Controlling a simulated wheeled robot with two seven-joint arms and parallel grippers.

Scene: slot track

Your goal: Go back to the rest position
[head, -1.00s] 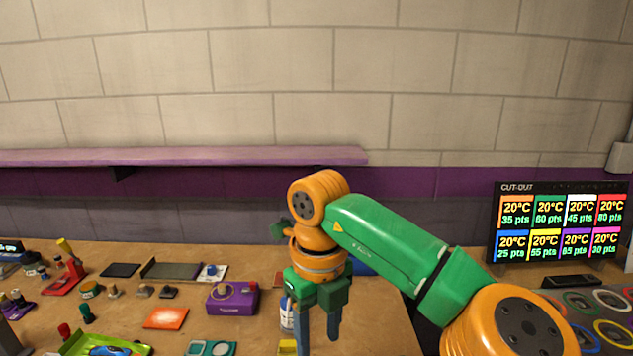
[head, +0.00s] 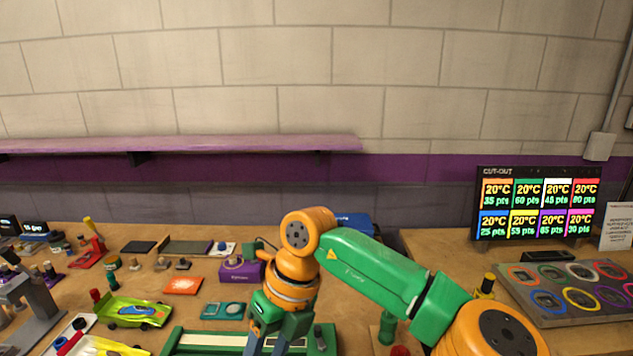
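My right gripper (head: 266,338) hangs fingers-down over the front middle of the bench, at the end of the green and orange arm coming in from the right. Its two fingers stand apart with a gap between them, and I see nothing held. The fingertips are at the bottom of the view, over a green tray-like board (head: 207,342). My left gripper is not in view.
A wooden bench (head: 345,285) holds a lime toy car (head: 137,311), a purple box (head: 241,270), an orange square (head: 184,285) and a teal piece (head: 223,310). At right stand a panel of coloured rings (head: 570,290) and a display (head: 536,208). A purple shelf (head: 180,146) runs along the wall.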

